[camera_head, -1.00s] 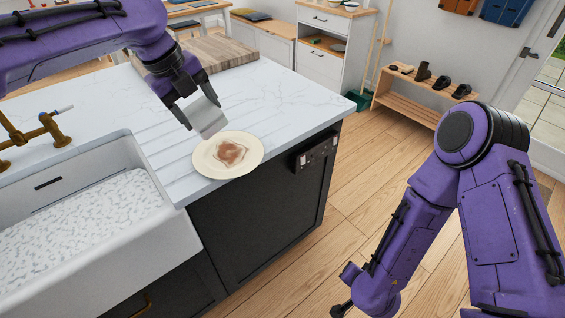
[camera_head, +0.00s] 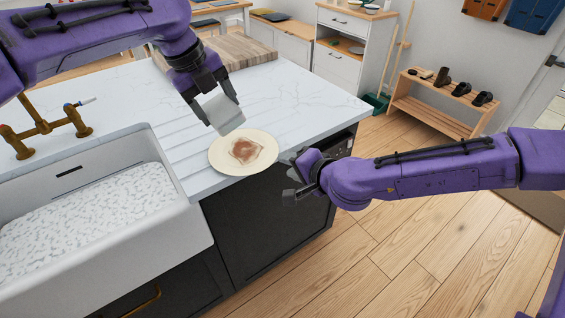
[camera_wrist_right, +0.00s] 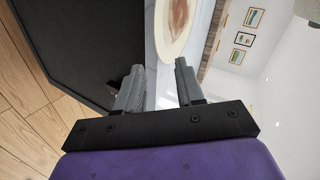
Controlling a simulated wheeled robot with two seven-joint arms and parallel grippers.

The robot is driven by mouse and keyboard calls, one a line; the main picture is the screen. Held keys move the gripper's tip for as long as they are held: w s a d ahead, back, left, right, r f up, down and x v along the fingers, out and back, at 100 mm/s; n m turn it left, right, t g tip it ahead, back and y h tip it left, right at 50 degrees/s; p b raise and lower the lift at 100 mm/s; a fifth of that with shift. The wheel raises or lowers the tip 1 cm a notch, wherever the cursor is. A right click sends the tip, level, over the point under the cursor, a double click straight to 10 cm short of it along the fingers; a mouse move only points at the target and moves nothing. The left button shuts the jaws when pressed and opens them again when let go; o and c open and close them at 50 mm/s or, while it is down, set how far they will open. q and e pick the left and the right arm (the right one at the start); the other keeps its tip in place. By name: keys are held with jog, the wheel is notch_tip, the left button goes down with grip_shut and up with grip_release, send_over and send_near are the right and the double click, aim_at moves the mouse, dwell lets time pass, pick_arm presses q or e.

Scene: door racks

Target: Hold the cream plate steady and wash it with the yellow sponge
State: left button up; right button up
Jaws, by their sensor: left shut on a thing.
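The cream plate (camera_head: 217,158) lies on the white counter near its front edge, with a reddish-brown stain (camera_head: 246,151) in its middle. My left gripper (camera_head: 218,106) is shut on a pale grey-white block (camera_head: 224,113), held at the plate's back-left rim; I cannot tell whether it touches. No yellow shows on the block. My right gripper (camera_head: 297,178) is just right of the plate, beyond the counter's front edge. In the right wrist view its fingers (camera_wrist_right: 158,82) are apart and empty, with the plate (camera_wrist_right: 170,45) ahead of them.
The white sink (camera_head: 150,215) with a brass tap (camera_head: 45,128) is left of the plate. A wooden board (camera_head: 240,50) lies on the counter behind my left gripper. Dark cabinet fronts (camera_head: 265,230) drop below the counter edge. Wooden floor (camera_head: 400,245) is open to the right.

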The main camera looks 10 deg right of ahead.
jog(key=x, duration=0.7)
jog(key=shift+w+a+f, duration=0.1)
jog(key=shift+a, duration=0.05)
grip_shut()
jog(key=shift+o, duration=0.2)
grip_release()
send_near(271, 160)
jog(key=v, duration=0.4)
jog(key=shift+s+d, duration=0.25)
